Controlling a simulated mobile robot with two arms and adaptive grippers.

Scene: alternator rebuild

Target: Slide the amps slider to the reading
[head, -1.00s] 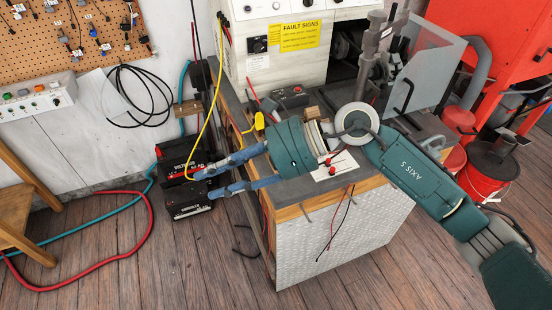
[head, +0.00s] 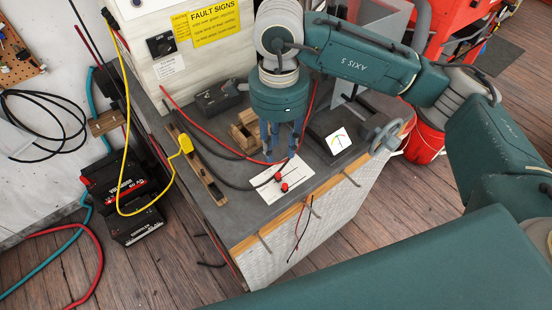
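A white card (head: 268,187) lies on the grey bench top. Two small red pieces (head: 281,181) sit on it; I cannot tell which part is the amps slider. A dark meter box with a white dial face (head: 338,141) stands to the right of the card. My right gripper (head: 281,156) points down over the bench, just behind the card and left of the meter. Its blue fingers are apart, with nothing seen between them. I cannot tell whether the fingertips touch the bench. The dial reading is too small to make out. My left gripper is not in view.
Wooden blocks (head: 246,131) and a dark box (head: 217,97) stand left of the gripper. Red and black cables cross the bench (head: 240,205) near the fingers. A vise-like handwheel (head: 387,137) is at the right.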

